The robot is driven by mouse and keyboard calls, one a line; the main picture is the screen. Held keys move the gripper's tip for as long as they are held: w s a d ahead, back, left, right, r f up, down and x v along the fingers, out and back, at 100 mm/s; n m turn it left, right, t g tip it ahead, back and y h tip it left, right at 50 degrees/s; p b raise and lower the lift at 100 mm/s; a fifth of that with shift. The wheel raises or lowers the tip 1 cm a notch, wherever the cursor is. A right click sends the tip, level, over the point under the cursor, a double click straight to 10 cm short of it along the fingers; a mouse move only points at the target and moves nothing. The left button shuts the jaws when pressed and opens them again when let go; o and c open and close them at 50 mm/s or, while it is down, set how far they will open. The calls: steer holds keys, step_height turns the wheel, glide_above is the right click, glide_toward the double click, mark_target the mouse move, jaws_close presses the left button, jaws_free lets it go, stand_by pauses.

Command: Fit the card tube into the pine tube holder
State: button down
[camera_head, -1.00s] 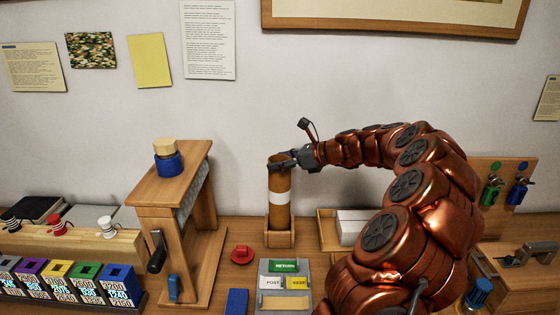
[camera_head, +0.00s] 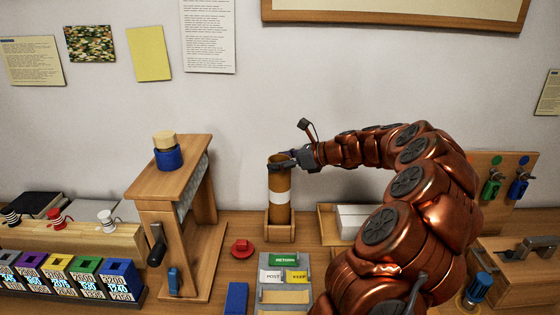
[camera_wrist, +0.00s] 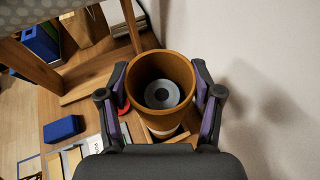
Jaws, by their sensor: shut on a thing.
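The card tube (camera_head: 279,185) is a brown upright cylinder with a white band. Its lower end is inside the pine tube holder (camera_head: 279,233), a small open wooden box on the bench against the wall. My gripper (camera_head: 283,162) is shut on the tube near its top rim. The holder's edge (camera_wrist: 172,137) shows below the tube. Whether the tube rests on the holder's floor is hidden.
A wooden press-like stand (camera_head: 170,200) is left of the holder. A red knob-like piece (camera_head: 242,248) and a grey tray of labelled cards (camera_head: 285,283) lie in front. A wooden tray with white paper (camera_head: 330,227) is close on the right. The wall is just behind.

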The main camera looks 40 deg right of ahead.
mark_target(290, 170)
steer(key=shift+f+b, duration=0.55)
steer(key=shift+f, duration=1.3)
steer(key=shift+c, duration=0.6)
jaws_free()
steer(key=shift+s+d, duration=0.1)
steer(key=v, duration=1.1)
steer(key=shift+s, duration=0.4)
steer(key=shift+r, duration=0.15)
